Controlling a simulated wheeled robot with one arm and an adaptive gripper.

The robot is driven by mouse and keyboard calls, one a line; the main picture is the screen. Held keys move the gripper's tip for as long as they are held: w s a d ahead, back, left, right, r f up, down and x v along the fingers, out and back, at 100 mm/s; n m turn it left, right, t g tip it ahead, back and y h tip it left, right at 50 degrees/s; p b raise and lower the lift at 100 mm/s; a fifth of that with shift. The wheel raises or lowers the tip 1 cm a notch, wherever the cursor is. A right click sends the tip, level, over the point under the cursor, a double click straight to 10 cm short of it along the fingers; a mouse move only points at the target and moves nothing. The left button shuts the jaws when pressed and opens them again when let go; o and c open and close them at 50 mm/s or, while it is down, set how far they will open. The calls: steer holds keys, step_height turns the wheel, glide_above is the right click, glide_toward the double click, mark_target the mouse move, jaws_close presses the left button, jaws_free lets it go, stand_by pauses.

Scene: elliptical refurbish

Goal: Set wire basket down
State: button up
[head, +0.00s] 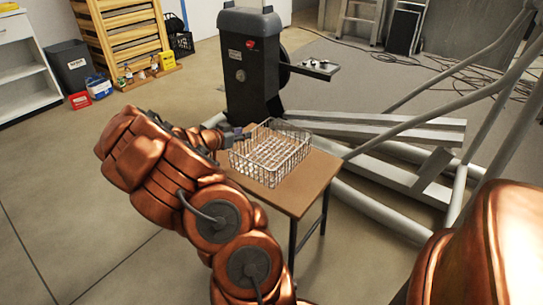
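The wire basket (272,157) is a silvery open-topped mesh box. It appears at the top of a small brown table (312,183) with dark legs; I cannot tell whether its base rests on the tabletop or is slightly above it. It looks empty and roughly level. My gripper (240,136) is small and dark in this view, at the basket's upper left rim. Whether its fingers are closed on the rim cannot be made out. My copper-coloured arm covers the table's left side.
A dark machine (250,65) with a small side shelf (318,69) stands behind the table. Grey metal bars and tubes (375,128) lie to the right. A wooden rack (120,37), a grey bin (72,66) and white shelves (22,65) stand back left. The left floor is clear.

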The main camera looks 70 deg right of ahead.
steer(key=x, duration=0.4)
steer(key=shift+f+b, duration=0.15)
steer(key=shift+b, duration=0.15)
jaws_close()
stand_by(0.5)
